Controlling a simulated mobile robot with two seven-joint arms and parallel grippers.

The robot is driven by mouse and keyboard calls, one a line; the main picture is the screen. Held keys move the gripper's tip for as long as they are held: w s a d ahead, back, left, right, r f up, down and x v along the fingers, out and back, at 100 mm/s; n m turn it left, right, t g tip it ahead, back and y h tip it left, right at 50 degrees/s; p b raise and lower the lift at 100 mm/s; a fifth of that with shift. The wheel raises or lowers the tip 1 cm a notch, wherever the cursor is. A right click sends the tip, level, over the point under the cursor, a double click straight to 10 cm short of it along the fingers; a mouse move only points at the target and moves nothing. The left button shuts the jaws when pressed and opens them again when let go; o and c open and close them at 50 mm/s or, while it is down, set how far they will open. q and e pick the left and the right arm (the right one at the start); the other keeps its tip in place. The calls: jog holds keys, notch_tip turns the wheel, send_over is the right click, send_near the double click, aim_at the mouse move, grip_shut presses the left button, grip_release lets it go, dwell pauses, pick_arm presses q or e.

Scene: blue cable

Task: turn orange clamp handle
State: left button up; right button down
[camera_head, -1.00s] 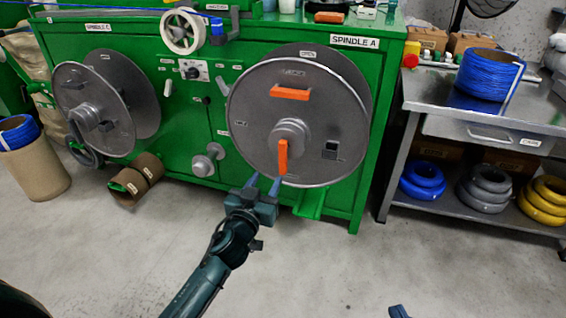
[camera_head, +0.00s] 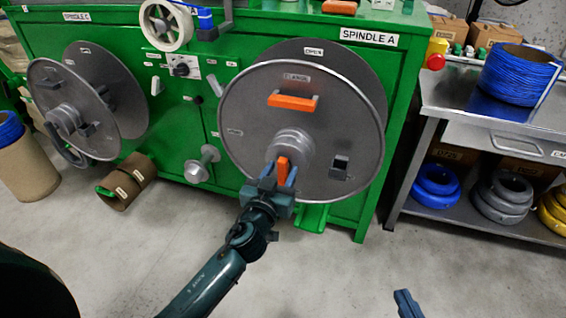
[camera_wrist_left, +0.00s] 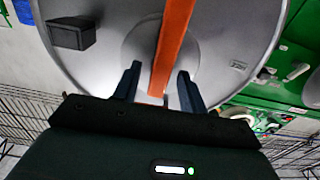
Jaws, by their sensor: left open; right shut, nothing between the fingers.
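The orange clamp handle (camera_head: 283,170) sticks out from the hub of the grey Spindle A reel (camera_head: 245,130) and points downward. My left gripper (camera_head: 279,174) is open at the handle's lower end, with one finger on each side of it. In the left wrist view the orange clamp handle (camera_wrist_left: 170,45) runs down between the two spread fingers of my left gripper (camera_wrist_left: 156,85). I cannot tell whether a finger touches it. My right gripper (camera_head: 405,300) shows only in part at the bottom edge, shut and well away from the reel.
A second orange handle (camera_head: 292,102) is on the reel's upper flange, and a dark block (camera_head: 340,167) sits at its lower right. A metal bench (camera_head: 440,80) with cable coils stands at the right. The floor in front is clear.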

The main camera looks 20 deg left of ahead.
pick_arm(q)
jog(key=shift+w, duration=0.15)
jog(key=shift+c, duration=0.5)
grip_shut()
